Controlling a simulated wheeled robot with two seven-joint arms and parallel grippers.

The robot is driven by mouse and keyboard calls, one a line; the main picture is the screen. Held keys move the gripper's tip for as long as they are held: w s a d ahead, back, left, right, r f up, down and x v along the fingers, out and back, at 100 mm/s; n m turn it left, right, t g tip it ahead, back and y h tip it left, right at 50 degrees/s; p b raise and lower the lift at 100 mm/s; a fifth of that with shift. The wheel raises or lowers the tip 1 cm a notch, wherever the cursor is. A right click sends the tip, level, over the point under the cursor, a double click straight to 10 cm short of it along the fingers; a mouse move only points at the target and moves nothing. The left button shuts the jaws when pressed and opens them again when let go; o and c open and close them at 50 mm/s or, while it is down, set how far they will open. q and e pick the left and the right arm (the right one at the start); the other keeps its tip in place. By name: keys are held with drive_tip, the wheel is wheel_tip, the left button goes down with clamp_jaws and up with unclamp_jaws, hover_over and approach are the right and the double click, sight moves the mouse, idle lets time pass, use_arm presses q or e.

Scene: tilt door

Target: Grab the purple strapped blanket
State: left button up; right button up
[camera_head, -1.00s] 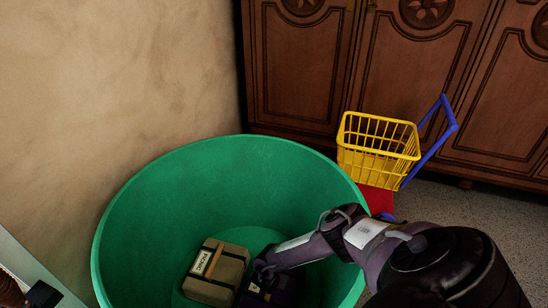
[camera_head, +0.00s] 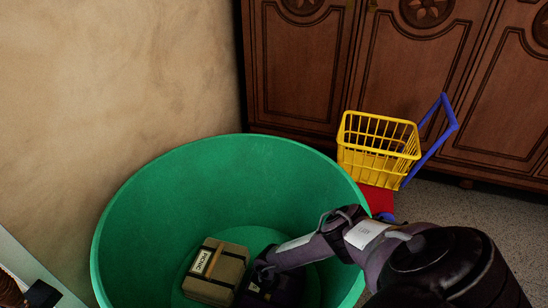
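A green round tub (camera_head: 170,190) stands in the lower middle. My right arm comes in from the lower right and reaches over the rim into it. A dark purple bundle (camera_head: 285,292), apparently the strapped blanket, lies at the bottom of the tub, cut by the lower picture edge. My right gripper (camera_head: 262,276) is down at this bundle. Its fingers merge with the dark shape, so I cannot tell whether they are open or shut, or whether they hold it. My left gripper is not in view.
A tan picnic box (camera_head: 222,268) lies in the tub, just left of the bundle. A yellow basket cart (camera_head: 378,148) with a blue handle stands behind the tub. A carved wooden cabinet (camera_head: 300,80) closes off the back, and a beige wall (camera_head: 110,90) the left.

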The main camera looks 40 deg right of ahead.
clamp_jaws()
idle(1.3)
